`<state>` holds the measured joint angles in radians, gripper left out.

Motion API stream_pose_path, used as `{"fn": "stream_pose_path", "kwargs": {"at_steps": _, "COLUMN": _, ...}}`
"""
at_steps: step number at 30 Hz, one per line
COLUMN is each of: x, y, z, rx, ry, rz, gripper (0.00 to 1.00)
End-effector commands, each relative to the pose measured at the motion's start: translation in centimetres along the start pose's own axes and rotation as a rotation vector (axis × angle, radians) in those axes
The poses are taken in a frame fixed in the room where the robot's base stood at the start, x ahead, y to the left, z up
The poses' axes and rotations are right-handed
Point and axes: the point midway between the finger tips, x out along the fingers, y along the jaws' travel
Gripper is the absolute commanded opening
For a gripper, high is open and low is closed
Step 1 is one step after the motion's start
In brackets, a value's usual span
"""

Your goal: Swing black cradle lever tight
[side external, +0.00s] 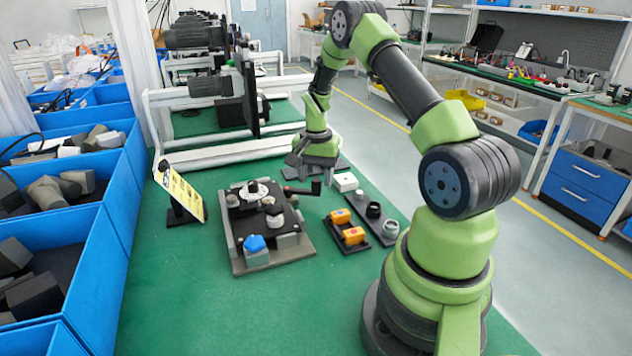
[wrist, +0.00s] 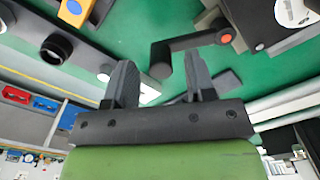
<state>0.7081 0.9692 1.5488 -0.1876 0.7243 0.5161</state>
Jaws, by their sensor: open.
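The black cradle lever (side external: 302,189) sticks out from the right side of the cradle fixture (side external: 238,262), with a red cap at its pivot and an upright black grip at its outer end. In the wrist view the lever (wrist: 193,42) runs from its orange-red cap to the grip (wrist: 160,62), which appears between my finger lines and beyond the tips. My gripper (side external: 298,168) is open and empty, just behind and above the lever in the side view. Its two grey fingers also show in the wrist view (wrist: 158,72). Contact with the lever cannot be seen.
A tray of orange parts (side external: 348,232) and a tray with black and grey rings (side external: 373,218) lie right of the fixture. A yellow sign (side external: 180,190) and blue bins (side external: 118,205) stand left. Green table in front is clear.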

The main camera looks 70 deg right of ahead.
Motion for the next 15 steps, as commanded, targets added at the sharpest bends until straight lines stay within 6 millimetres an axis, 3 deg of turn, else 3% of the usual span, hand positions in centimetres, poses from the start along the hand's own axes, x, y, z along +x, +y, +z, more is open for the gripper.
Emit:
{"fn": "stream_pose_path", "kwargs": {"at_steps": 9, "x": -6.2, "y": 0.0, "z": 0.0, "rx": 0.001, "ry": 0.003, "rz": -0.003, "gripper": 0.5}}
{"fn": "stream_pose_path", "kwargs": {"at_steps": 15, "x": -7.9, "y": 0.0, "z": 0.0, "rx": 0.002, "ry": 0.0, "rz": -0.001, "gripper": 0.5}}
